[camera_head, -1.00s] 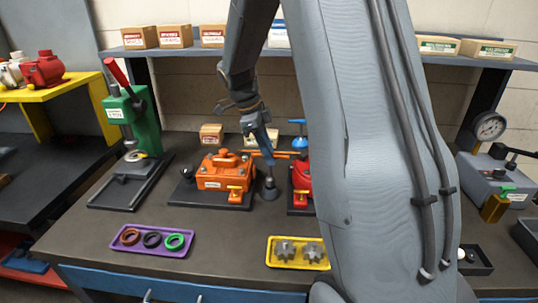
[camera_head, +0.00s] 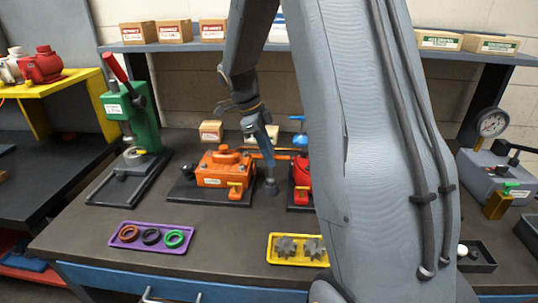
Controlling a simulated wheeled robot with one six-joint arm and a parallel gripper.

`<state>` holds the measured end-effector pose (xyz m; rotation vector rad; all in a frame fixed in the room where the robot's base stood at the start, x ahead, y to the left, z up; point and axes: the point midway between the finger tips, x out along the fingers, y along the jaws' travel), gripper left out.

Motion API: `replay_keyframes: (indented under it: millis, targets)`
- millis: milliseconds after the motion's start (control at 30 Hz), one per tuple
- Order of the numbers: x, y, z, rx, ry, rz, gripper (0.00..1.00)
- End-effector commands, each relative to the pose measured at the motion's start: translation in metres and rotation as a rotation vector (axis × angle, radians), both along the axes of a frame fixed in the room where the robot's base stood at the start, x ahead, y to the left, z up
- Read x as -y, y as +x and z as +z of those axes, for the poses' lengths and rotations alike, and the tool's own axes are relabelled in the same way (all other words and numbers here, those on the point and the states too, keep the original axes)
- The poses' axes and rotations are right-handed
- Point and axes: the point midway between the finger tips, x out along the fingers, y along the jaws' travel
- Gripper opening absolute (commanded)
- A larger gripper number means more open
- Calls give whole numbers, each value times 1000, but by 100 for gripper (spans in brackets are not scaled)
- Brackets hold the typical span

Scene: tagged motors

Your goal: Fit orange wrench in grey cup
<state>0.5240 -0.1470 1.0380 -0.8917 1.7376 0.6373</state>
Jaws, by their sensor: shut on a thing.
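The orange wrench (camera_head: 283,153) shows as a thin horizontal orange bar at my gripper's fingertips, right of the orange motor. My gripper (camera_head: 267,150) points down and is shut on the wrench. A small dark grey piece directly below the gripper looks like the grey cup (camera_head: 271,188). I cannot tell whether the wrench's lower end is inside the cup, above it or touching it, because the gripper and the small scale hide the join.
The orange motor (camera_head: 213,172) stands close on the left and a red motor (camera_head: 302,172) close on the right, partly behind my arm. A purple tray (camera_head: 125,246) with rings and a yellow tray (camera_head: 290,263) with gears lie in front. Bare bench (camera_head: 225,230) lies between them.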

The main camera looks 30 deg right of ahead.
Motion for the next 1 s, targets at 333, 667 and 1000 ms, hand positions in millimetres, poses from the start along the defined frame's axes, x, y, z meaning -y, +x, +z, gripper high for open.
replay_keyframes:
  millis: [333,667,1000]
  targets:
    - [0,0,-8,0,0,0,0]
    - [0,0,-16,0,0,0,0]
    - [0,0,-19,0,0,0,34]
